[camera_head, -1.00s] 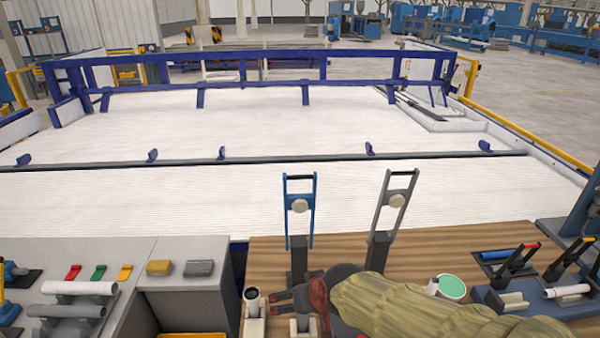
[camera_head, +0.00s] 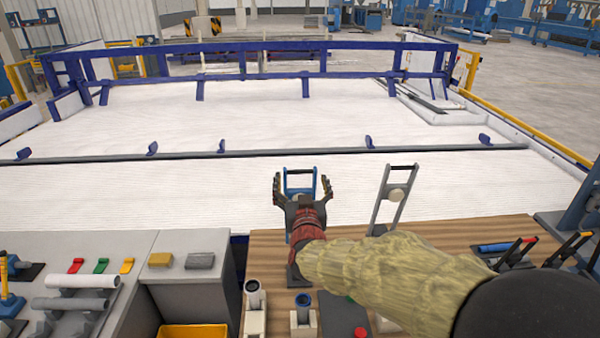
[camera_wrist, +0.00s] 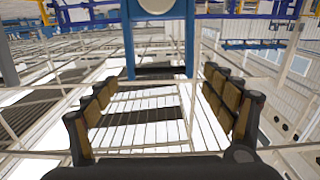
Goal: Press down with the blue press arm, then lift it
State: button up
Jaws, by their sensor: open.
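The blue press arm (camera_head: 300,173) stands upright on the wooden table, with its top crossbar and side bars showing; its lower part is hidden behind my gripper and forearm. My gripper (camera_head: 303,188) is raised in front of it, open, with one finger at each side of the blue frame. In the wrist view, the blue press arm (camera_wrist: 162,45) with a round pale knob stands ahead, beyond the fingertips and between the two fingers. The open fingers of my gripper (camera_wrist: 175,88) are empty. I cannot tell whether a finger touches the frame.
A grey press arm (camera_head: 392,200) stands upright to the right. Two small pipe holders, one with a dark pipe (camera_head: 254,292) and one with a blue-topped pipe (camera_head: 303,308), are at the front. A grey bench (camera_head: 190,245) is at the left.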

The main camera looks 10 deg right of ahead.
aim_at(300, 172)
jog(key=w, duration=0.5)
jog(key=shift+d, duration=0.1)
jog(key=c, duration=0.3)
jog(key=c, duration=1.1)
jog(key=shift+c, duration=0.4)
